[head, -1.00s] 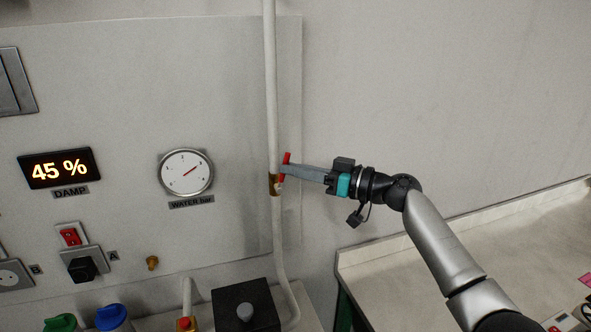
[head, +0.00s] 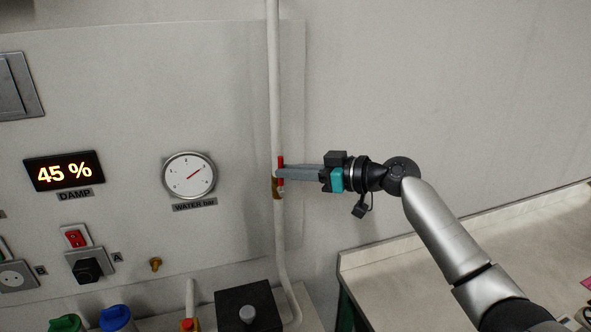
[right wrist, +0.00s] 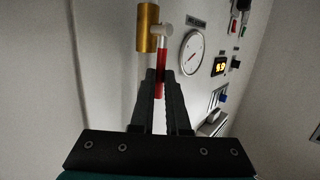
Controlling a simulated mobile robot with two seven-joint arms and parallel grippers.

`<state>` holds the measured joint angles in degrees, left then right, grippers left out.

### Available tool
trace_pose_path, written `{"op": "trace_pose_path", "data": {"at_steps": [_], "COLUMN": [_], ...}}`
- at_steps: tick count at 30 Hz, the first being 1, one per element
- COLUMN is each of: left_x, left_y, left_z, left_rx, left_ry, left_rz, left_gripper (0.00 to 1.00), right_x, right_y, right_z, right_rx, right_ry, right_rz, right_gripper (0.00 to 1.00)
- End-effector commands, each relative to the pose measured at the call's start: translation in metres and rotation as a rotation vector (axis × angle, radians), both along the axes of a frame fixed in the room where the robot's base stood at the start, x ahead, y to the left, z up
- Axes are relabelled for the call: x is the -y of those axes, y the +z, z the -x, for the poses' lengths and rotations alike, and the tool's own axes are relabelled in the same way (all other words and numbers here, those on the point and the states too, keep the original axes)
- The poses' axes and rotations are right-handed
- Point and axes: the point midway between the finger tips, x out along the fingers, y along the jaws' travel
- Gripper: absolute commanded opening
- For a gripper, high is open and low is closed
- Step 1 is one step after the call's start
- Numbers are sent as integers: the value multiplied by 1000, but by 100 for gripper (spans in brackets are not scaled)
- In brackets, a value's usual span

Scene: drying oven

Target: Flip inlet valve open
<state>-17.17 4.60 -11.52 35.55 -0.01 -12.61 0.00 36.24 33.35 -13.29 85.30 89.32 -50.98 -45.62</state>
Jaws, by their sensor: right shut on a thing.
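The inlet valve is a brass body (head: 276,188) on the white vertical pipe (head: 275,90), with a red lever (head: 281,162). The lever stands about upright, in line with the pipe, in the head view. My right gripper (head: 284,173) comes in from the right and is shut on the red lever. In the right wrist view, the red lever (right wrist: 160,82) lies between the two fingertips, beside the brass body (right wrist: 148,28). The fingers hide part of the lever. My left gripper is not in view.
A panel left of the pipe carries the water gauge (head: 189,175), the damp display (head: 64,171) and a black plug (head: 88,269). A black box (head: 248,308) stands below the valve. A counter (head: 400,262) is at the lower right. The wall right of the pipe is bare.

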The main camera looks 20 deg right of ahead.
Motion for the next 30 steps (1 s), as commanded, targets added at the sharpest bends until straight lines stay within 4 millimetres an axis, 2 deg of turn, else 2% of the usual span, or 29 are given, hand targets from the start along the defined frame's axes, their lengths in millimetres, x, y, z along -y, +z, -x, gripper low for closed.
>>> {"op": "trace_pose_path", "data": {"at_steps": [10, 11, 19, 26, 30], "left_x": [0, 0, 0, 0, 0], "left_y": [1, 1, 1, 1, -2], "left_z": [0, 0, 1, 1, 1], "left_rx": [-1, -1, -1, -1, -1], "left_ry": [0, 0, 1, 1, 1], "left_rz": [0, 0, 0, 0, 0], "left_gripper": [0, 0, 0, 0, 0], "right_x": [-1, -1, -1, -1, 6], "right_y": [0, 0, 0, 0, 1], "right_z": [0, 0, 0, 0, 5], "right_rx": [1, 1, 1, 0, 1], "right_ry": [1, 1, 0, -1, -3], "right_rz": [21, 21, 18, 18, 17], "right_gripper": [0, 15, 44, 44, 44]}}
